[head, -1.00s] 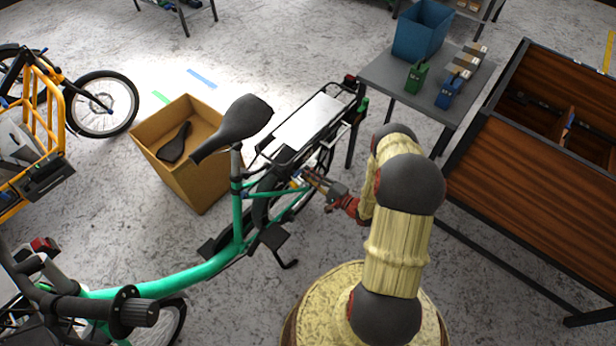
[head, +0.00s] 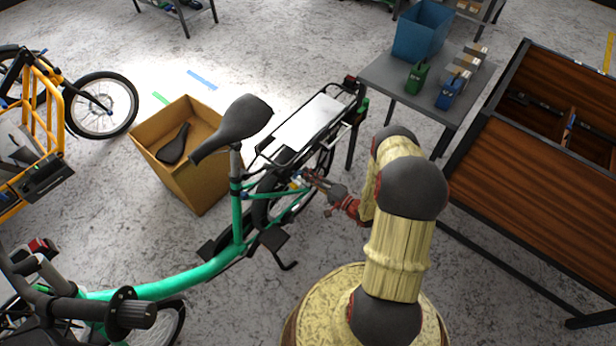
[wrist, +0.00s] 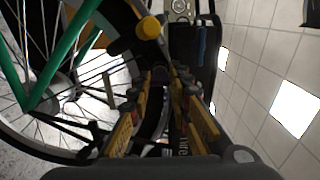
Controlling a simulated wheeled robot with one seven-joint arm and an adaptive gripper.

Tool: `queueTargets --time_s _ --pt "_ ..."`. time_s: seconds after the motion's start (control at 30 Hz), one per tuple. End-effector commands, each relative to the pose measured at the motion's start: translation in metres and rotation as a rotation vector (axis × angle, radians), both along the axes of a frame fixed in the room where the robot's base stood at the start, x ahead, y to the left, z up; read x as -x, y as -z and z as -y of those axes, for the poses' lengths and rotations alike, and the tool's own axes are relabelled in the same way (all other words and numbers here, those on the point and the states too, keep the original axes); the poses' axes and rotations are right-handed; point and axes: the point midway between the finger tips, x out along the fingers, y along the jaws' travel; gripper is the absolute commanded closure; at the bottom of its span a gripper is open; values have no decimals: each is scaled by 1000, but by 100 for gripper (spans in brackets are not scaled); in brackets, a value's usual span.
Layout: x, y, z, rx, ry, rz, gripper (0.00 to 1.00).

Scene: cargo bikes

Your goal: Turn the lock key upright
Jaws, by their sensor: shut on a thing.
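The green cargo bike (head: 205,268) stands with its rear wheel and rack toward the back of the head view. My gripper (head: 308,178) reaches in from the right, beside the rear wheel just below the rack. In the wrist view my gripper (wrist: 160,82) has its yellow-and-black fingers close together by the wheel. It is shut on a small dark piece, apparently the lock key (wrist: 158,72), mostly hidden by the fingers. I cannot tell the key's angle.
Green frame tubes (wrist: 62,50), spokes and a yellow round knob (wrist: 148,27) lie close around the fingers. A cardboard box (head: 200,180) stands left of the bike. A grey table (head: 405,85) and a wooden cargo box (head: 530,190) stand to the right.

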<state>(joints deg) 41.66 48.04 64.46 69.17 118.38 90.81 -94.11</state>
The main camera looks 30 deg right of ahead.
Motion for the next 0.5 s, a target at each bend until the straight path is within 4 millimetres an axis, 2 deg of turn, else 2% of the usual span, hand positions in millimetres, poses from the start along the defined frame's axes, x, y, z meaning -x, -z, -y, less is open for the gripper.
queueTargets --time_s 0.07,0.1,0.4,0.5 --pt "1 1 -1 -2 -1 -4 100" --pt "1 1 -1 -2 -1 -4 79" --pt "0 1 0 -2 -1 -2 62" --pt "0 1 0 -2 0 -2 62"
